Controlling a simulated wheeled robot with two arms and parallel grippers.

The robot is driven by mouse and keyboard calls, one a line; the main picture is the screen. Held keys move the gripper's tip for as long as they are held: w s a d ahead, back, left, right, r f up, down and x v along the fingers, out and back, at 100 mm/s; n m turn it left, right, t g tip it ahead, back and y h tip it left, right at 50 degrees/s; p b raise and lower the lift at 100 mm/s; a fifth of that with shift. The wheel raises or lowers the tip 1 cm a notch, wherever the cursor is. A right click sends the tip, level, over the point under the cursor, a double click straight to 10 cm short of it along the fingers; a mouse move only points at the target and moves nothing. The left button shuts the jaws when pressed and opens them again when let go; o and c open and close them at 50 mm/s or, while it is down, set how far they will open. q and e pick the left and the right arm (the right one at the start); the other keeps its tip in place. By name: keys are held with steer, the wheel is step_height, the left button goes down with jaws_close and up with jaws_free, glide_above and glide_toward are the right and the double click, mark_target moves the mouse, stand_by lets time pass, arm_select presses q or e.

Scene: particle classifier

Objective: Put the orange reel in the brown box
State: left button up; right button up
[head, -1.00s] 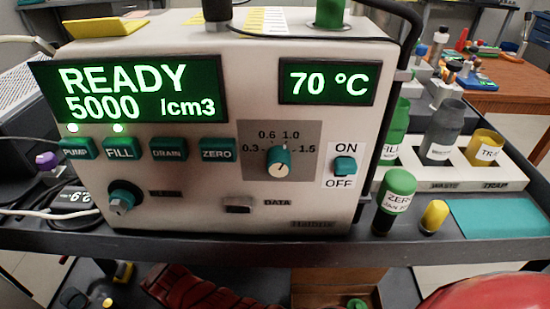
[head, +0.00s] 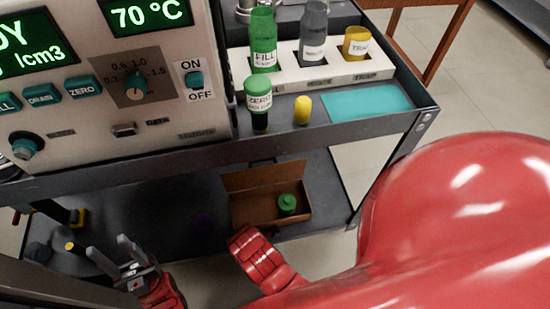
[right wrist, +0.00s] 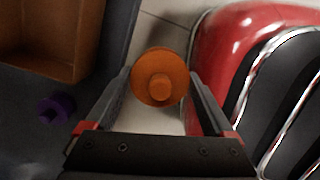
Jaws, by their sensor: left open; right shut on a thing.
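The orange reel (right wrist: 160,82) is a round disc with a raised hub, held between the two fingers of my right gripper (right wrist: 159,86) in the right wrist view. The reel and the right fingertips do not show in the head view. The open brown box (head: 268,216) stands on the lower shelf, with a green reel (head: 287,204) inside. In the right wrist view the box (right wrist: 62,73) is at the upper left, apart from the held reel. My left gripper (head: 108,248) is open and empty at the lower left of the head view.
The upper shelf (head: 180,158) overhangs, carrying the classifier (head: 170,90), bottles and a teal mat (head: 366,102). A yellow-and-black object (head: 78,218) lies at the shelf's left.

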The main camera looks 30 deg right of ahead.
steer(key=shift+w+d+r, duration=0.1)
steer(key=shift+w+d, duration=0.05)
steer(key=shift+d, duration=0.2)
steer(key=w+d+f+b, duration=0.1)
steer(key=w+b, duration=0.1)
steer(key=w, duration=0.4)
steer(key=w+d+b, duration=0.2)
steer(key=w, duration=0.4)
steer(key=w+d+f+b, duration=0.1)
steer(key=w+d+b, duration=0.1)
steer(key=w, duration=0.4)
steer(key=shift+d+f, duration=0.2)
steer(key=shift+f, duration=0.15)
step_height(320, 180, down, 5)
steer(key=shift+w+r+b, duration=0.15)
steer(key=shift+b, duration=1.1)
steer(key=shift+r, duration=0.2)
steer(key=shift+w, duration=0.1)
steer(key=o, duration=1.2)
steer(key=shift+o, duration=0.2)
